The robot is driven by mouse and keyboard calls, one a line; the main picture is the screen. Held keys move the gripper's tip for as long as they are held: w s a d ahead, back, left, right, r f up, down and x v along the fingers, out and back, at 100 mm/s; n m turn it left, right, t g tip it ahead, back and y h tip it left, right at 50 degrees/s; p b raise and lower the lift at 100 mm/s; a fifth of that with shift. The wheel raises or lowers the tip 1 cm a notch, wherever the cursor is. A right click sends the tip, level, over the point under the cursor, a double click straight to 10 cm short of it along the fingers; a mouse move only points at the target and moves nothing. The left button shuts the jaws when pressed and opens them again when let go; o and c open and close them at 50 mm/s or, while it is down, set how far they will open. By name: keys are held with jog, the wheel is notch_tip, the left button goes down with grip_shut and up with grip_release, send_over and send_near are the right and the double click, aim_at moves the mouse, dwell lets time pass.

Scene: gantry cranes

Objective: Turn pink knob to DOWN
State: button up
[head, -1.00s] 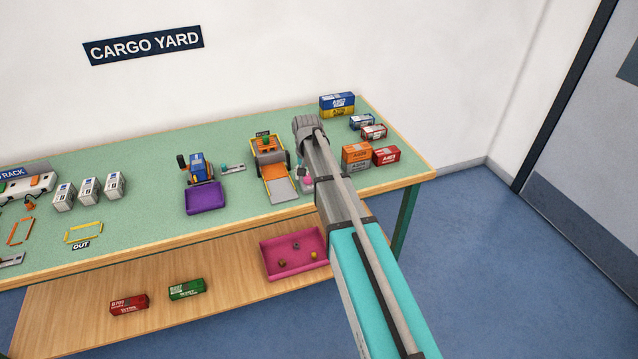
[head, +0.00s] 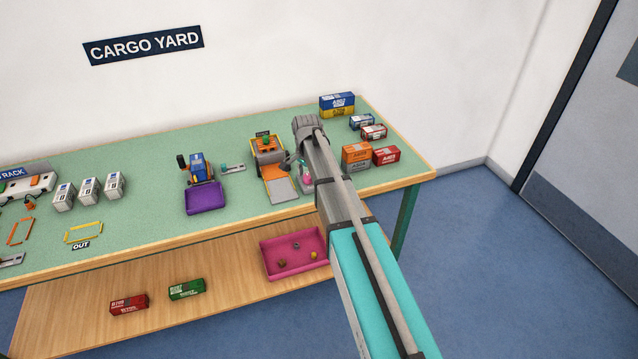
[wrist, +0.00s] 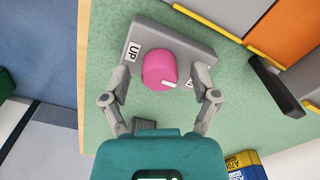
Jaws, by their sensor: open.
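The pink knob (wrist: 158,69) sits on a grey control box (wrist: 195,45) in the wrist view. A white label reading UP (wrist: 132,50) is on the box, left of the knob. The knob's white mark points to the lower right, towards a pale patch partly hidden by a finger. My gripper (wrist: 162,75) is open, with one finger on each side of the knob. I cannot tell whether either finger touches it. In the head view the knob (head: 306,179) is a small pink spot beside my arm, which hides most of the box.
An orange-and-grey toy vehicle (head: 281,190) stands just left of the box. Stacked small containers (head: 356,154) are to the right. A purple tray (head: 205,197) lies further left on the green table. A dark bar (wrist: 277,88) rises beside the gripper in the wrist view.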

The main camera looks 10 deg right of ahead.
aim_at(308, 176)
jog(key=m, duration=0.5)
notch_tip(308, 176, up, 14)
jog(key=p, duration=1.4)
jog(key=s+f+n+b, duration=0.2)
jog(key=s+n, duration=0.8)
jog(key=s, duration=0.7)
jog(key=shift+a+f+n, duration=0.2)
jog(key=shift+a+n, duration=0.1)
jog(key=shift+n, duration=0.1)
jog(key=shift+w, duration=0.1)
jog(key=s+n, duration=0.5)
jog(key=s, duration=0.3)
jog(key=shift+s+n, duration=0.25)
jog(key=shift+n, duration=0.05)
jog(key=shift+a, duration=0.1)
dwell(0.8)
